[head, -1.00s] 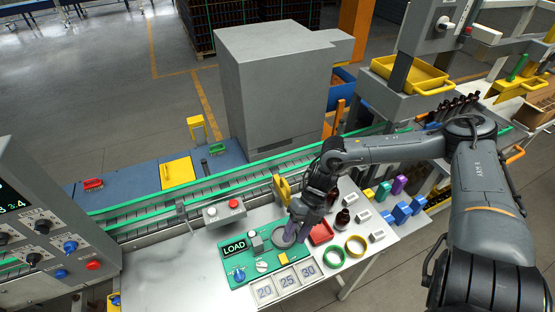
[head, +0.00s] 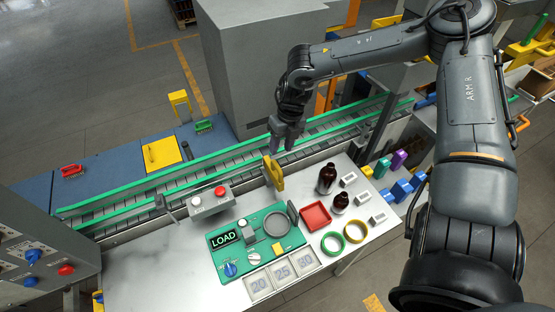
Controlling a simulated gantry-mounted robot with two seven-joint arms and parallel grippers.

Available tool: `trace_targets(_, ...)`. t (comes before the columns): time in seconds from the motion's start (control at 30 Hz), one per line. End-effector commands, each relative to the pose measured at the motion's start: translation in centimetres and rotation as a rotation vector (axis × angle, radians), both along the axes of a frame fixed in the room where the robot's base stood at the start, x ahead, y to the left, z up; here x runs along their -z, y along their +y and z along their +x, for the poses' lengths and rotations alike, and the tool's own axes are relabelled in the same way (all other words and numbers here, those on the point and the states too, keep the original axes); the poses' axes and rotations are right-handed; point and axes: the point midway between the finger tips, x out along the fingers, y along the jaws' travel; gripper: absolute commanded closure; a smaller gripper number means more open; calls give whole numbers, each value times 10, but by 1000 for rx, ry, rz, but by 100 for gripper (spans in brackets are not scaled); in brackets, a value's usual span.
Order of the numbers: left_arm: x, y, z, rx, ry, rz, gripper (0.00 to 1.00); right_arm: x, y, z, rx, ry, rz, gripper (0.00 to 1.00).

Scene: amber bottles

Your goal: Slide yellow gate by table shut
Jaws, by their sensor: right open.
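The yellow gate (head: 273,172) is a small upright yellow plate at the table's back edge, beside the conveyor, in the head view. I cannot tell how far along its slide it sits. My right gripper (head: 284,146) is open and points down over the conveyor, just behind and slightly right of the gate's top. The fingers look empty, and I cannot tell whether they touch the gate. My left gripper is not in view.
The green-railed conveyor (head: 222,165) runs behind the table (head: 150,262). A green LOAD panel (head: 226,262), red tray (head: 315,216), amber bottles (head: 326,179) and a grey button box (head: 211,201) are on the table. A large grey cabinet (head: 245,75) stands behind the conveyor.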

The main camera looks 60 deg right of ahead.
Motion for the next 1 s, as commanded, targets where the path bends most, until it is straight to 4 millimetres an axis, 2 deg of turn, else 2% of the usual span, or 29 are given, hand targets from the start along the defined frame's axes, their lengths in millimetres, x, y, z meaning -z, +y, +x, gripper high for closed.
trace_targets(0.2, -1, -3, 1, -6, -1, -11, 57, 32, 5, 2, 1, 6, -1, 58)
trace_targets(0.5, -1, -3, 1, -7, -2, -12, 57, 59, 9, 6, 1, 2, -1, 58)
trace_targets(0.7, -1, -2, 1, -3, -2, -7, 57, 67, 11, 7, 1, 1, -1, 58)
trace_targets(1.0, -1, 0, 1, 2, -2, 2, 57, 68, 11, 7, 1, 0, 1, 58)
